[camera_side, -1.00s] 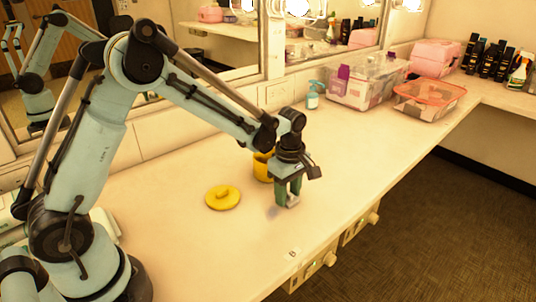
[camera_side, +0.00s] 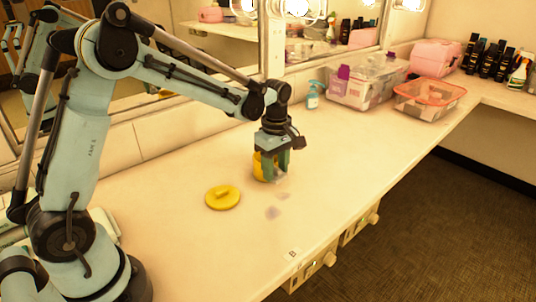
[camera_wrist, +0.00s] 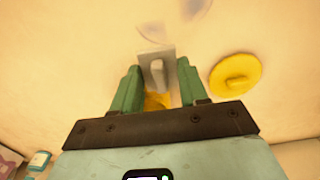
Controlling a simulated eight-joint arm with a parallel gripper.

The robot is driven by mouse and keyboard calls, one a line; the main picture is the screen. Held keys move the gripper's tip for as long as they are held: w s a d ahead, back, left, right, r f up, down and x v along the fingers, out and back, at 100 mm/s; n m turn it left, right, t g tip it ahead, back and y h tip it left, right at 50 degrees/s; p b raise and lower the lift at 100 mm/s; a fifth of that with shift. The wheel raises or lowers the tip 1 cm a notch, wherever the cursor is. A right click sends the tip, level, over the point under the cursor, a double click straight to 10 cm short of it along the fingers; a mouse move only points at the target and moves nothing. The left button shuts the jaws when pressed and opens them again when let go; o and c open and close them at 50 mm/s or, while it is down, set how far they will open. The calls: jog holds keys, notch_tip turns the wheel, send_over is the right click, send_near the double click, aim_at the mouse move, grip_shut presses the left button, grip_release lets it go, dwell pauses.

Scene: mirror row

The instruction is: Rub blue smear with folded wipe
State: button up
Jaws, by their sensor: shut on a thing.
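My gripper (camera_side: 277,170) is shut on the folded wipe, a pale grey-white piece (camera_wrist: 156,54) between the green fingers in the wrist view. In the side view the wipe is mostly hidden by the fingers, and I cannot tell whether it touches the counter. Two faint bluish-grey smears lie bare on the counter: one (camera_side: 272,213) nearer the front edge, and a smaller one (camera_side: 284,196) closer to my gripper. Faint smear marks also show at the top of the wrist view (camera_wrist: 152,32).
A yellow pot (camera_side: 258,168) stands right beside my gripper, partly hidden by it. A yellow lid (camera_side: 222,197) lies flat to the left. A teal bottle (camera_side: 312,96) and clear bins (camera_side: 428,100) stand farther back.

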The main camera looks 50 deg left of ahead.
jog(key=shift+r, duration=1.55)
